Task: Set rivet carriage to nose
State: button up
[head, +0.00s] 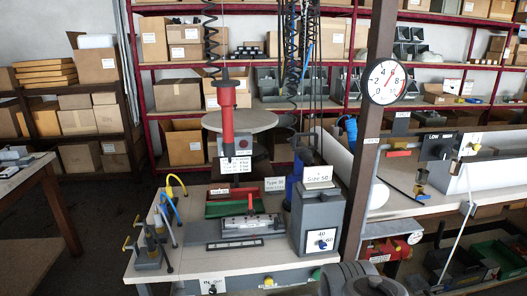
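On the workbench (150,266) stands a grey metal fixture with a dark bar (247,222) across it. This may be the rivet carriage, but I cannot tell for sure. A slotted dark plate (235,244) lies in front of it, and a green and red tray (235,201) is behind it. A red tool (227,115) hangs upright on a coiled cord above the bench. No part is clearly marked as the nose. Dark rounded parts of my arm show at the bottom edge, right of the middle; my gripper's fingers are not visible.
A grey box (319,220) with a dial stands at the bench's right. A clamp stand (150,245) with blue and yellow hoses is at its left. A brown post (371,130) carrying a round gauge (387,82) rises at the right. Shelves of cardboard boxes line the back.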

aim_at(324, 193)
jog(key=u, duration=0.5)
jog(key=i, duration=0.65)
jog(key=u, duration=0.2)
